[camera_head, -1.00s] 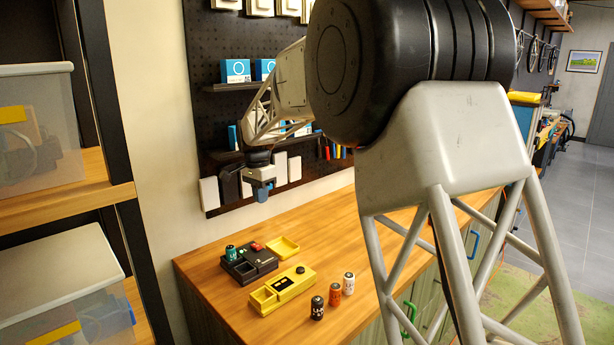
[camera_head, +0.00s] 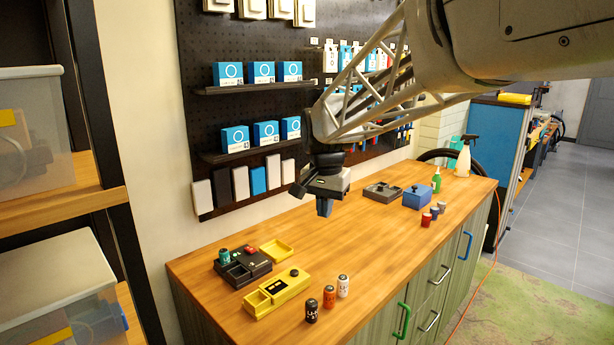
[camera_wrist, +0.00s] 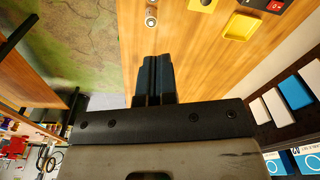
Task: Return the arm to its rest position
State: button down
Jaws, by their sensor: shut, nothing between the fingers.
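My gripper (camera_head: 324,207) hangs above the wooden workbench (camera_head: 390,232), apart from everything on it. Its two dark fingers point down and are together, with nothing between them; they also show closed in the wrist view (camera_wrist: 153,62). My grey lattice arm reaches in from the upper right of the head view. In the wrist view the bench top lies beyond the fingertips, with a green floor mat to the left.
Front left on the bench are a black waxing box (camera_head: 243,267), a yellow one (camera_head: 278,292) and small canisters (camera_head: 329,297). A blue box (camera_head: 417,197), grey box (camera_head: 383,192) and spray bottle (camera_head: 464,158) stand at the far end. The pegboard (camera_head: 215,110) rises behind. The bench's middle is clear.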

jog(key=s+d+f+n, duration=0.1)
jog(key=s+d+f, duration=0.2)
jog(key=s, duration=0.8)
jog(key=s+d+f+n+t, duration=0.1)
jog(key=s+d+f+n, duration=0.1)
jog(key=s+d, duration=0.4)
jog(key=s+d+f+n, duration=0.1)
jog(key=s+d+f, duration=0.2)
jog(key=s, duration=1.2)
jog(key=shift+s+d+f+n+t, duration=0.3)
jog(key=shift+d+f+n+t, duration=0.1)
jog(key=shift+d, duration=0.85)
